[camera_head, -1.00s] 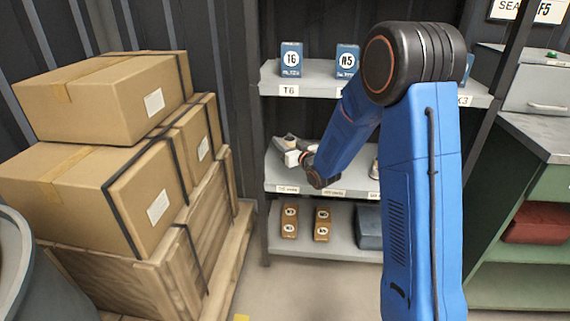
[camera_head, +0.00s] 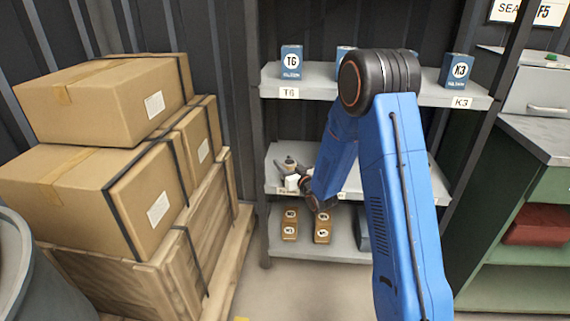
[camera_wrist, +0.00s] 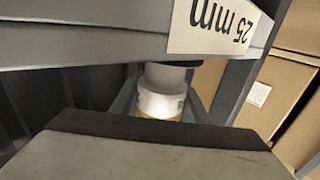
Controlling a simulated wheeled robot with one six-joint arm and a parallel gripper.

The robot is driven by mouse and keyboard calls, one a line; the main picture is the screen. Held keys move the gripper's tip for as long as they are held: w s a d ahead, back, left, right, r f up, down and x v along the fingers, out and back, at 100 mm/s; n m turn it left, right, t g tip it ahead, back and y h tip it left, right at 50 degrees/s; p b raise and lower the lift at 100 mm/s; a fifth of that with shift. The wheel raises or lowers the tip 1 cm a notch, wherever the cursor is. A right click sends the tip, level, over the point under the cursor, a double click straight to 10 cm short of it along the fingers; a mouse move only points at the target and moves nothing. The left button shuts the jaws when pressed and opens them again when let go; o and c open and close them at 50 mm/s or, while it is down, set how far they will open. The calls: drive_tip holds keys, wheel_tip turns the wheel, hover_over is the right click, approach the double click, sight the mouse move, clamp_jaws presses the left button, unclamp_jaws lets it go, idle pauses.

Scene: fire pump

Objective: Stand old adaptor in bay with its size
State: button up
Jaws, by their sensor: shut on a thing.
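The adaptor (camera_wrist: 160,98), a pale metallic cylinder with a tan band, shows between my fingers in the wrist view. My gripper (camera_wrist: 162,103) is shut on it. In the head view, my gripper (camera_head: 290,170) is at the left end of the middle shelf (camera_head: 270,172), close to its front edge. A white label reading "25 mm" (camera_wrist: 215,25) appears upside down on a shelf edge in the wrist view, close to the adaptor. I cannot tell whether the adaptor touches the shelf. My arm hides much of the middle shelf.
Strapped cartons (camera_head: 90,100) on a pallet stand left; a green workbench (camera_head: 545,185) stands right.

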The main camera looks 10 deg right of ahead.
sight(293, 169)
drive_tip(key=o, duration=1.4)
drive_tip(key=shift+f, duration=0.1)
drive_tip(key=shift+s, duration=0.1)
drive_tip(key=v, duration=0.8)
drive_tip(key=r+v, duration=0.1)
drive_tip(key=v, duration=0.3)
drive_tip(key=shift+d, duration=0.1)
drive_tip(key=s+d+r+m+g+h, duration=0.2)
drive_tip(key=s+d+r+g+h, duration=0.35)
drive_tip(key=s+r, duration=0.6)
drive_tip(key=s+g, duration=0.2)
drive_tip(key=s, duration=0.8)
drive_tip(key=s+r+m+g, duration=0.1)
drive_tip(key=s+g, duration=0.1)
drive_tip(key=s, duration=0.9)
drive_tip(key=s+g, duration=0.3)
drive_tip(key=s, duration=0.8)
drive_tip(key=shift+d+r+m, duration=0.25)
drive_tip(key=shift+r+m, duration=0.05)
drive_tip(key=shift+r, duration=0.1)
